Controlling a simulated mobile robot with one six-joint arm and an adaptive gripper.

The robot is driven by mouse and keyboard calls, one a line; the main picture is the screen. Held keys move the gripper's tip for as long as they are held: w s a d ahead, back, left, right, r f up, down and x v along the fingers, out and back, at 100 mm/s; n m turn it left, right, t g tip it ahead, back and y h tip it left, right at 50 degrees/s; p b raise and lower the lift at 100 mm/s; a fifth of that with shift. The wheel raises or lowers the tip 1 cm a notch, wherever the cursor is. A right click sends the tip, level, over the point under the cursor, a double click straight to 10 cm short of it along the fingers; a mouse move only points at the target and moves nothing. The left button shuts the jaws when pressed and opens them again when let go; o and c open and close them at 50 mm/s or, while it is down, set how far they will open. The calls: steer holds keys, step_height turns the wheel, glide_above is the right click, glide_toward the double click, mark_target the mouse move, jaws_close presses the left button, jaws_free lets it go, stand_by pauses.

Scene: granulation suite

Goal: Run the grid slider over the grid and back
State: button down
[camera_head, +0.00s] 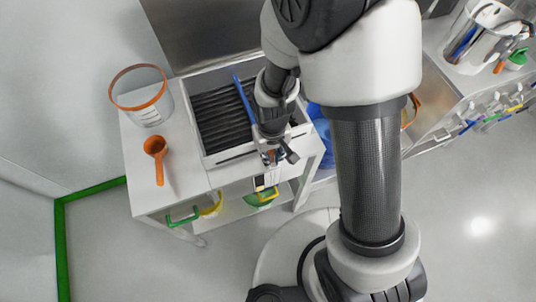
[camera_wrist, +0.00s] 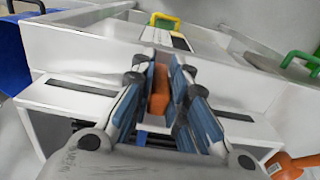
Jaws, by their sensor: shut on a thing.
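The grid (camera_head: 215,115) is a set of dark parallel bars in a white open box (camera_head: 232,153) on a white table. The grid slider (camera_head: 243,93) shows as a slim blue bar lying across the grid's right part; my arm hides the rest of it. My gripper (camera_head: 273,155) is over the box's near right part. In the wrist view my gripper (camera_wrist: 161,88) is shut on an orange block (camera_wrist: 159,92), which looks like the slider's handle, with a bit of blue below it. Whether the slider touches the bars is hidden.
A blue container (camera_head: 322,128) is to the right. Yellow and green handled items (camera_head: 262,197) sit below the tabletop. A counter with metal vessels is farther right.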

steer(key=shift+w+d, duration=0.65)
steer(key=shift+d, duration=1.25)
steer(key=shift+w+d, duration=0.65)
steer(key=shift+d, duration=1.3)
steer(key=shift+w+d, duration=0.65)
steer(key=shift+d, duration=1.25)
steer(key=c, duration=1.7)
jaws_free()
steer(key=shift+d, duration=0.1)
steer(key=shift+o, duration=1.1)
